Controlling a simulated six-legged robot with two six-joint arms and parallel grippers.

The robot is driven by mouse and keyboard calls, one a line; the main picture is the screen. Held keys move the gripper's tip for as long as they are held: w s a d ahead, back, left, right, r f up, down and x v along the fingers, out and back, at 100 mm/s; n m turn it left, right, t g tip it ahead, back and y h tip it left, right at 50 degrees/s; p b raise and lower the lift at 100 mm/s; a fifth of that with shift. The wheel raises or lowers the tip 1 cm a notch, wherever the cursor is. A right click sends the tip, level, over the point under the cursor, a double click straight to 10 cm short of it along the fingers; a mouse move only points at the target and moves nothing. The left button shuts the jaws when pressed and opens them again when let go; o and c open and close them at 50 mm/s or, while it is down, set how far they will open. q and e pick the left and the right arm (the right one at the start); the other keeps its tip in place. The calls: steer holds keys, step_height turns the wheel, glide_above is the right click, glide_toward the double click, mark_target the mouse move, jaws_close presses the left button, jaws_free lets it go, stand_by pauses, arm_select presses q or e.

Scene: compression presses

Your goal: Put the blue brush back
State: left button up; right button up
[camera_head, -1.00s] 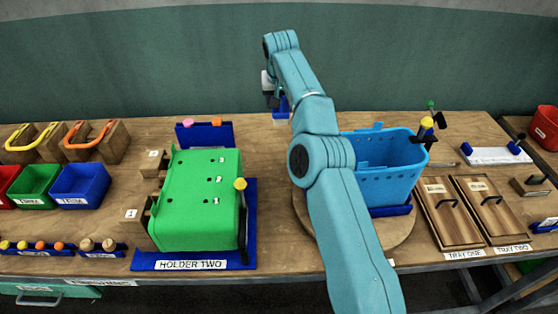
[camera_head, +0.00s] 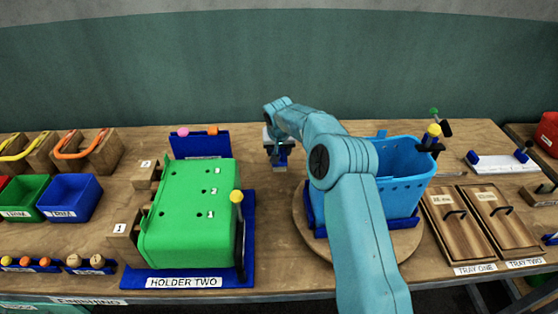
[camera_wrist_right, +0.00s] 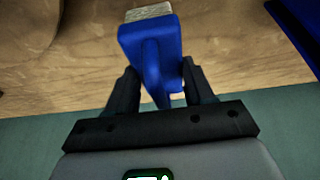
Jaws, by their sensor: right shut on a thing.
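The blue brush (camera_wrist_right: 150,45) has a blue handle and pale bristles that point away from my gripper. My right gripper (camera_wrist_right: 160,88) is shut on its handle, one dark finger on each side. In the head view the brush (camera_head: 281,155) hangs bristles down below my right gripper (camera_head: 278,143), over the bare wood towards the back of the table. I cannot tell whether the bristles touch the wood. My left gripper is not in view.
A blue stand (camera_head: 200,146) with pink and orange tops is left of the brush. The green shell (camera_head: 190,215) on HOLDER TWO is nearer. A blue basket (camera_head: 400,180) stands on a round wooden board (camera_head: 305,225) to the right. Wood between them is clear.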

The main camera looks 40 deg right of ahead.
steer(key=shift+s+f, duration=0.15)
steer(key=shift+s, duration=0.1)
steer(key=f, duration=0.5)
steer(key=shift+w+d+p, duration=0.15)
steer(key=shift+w+p, duration=0.25)
steer(key=shift+s+r, duration=0.4)
steer(key=shift+w+f+b, duration=0.2)
steer(key=shift+f+b, duration=0.1)
steer(key=shift+f, duration=0.1)
steer(key=o, duration=1.3)
steer(key=shift+w, duration=0.1)
steer(key=shift+s+r, duration=0.25)
steer(key=shift+r, duration=0.05)
steer(key=shift+w+r, duration=0.1)
steer(key=shift+r, duration=0.15)
steer(key=b+v, duration=0.2)
steer(key=v, duration=0.8)
steer(key=shift+r, duration=0.35)
steer(key=shift+s+a+r, duration=0.3)
steer(key=shift+s+r, duration=0.05)
steer(key=shift+r, duration=0.05)
steer(key=shift+w+f, duration=0.15)
steer(key=shift+w, duration=0.05)
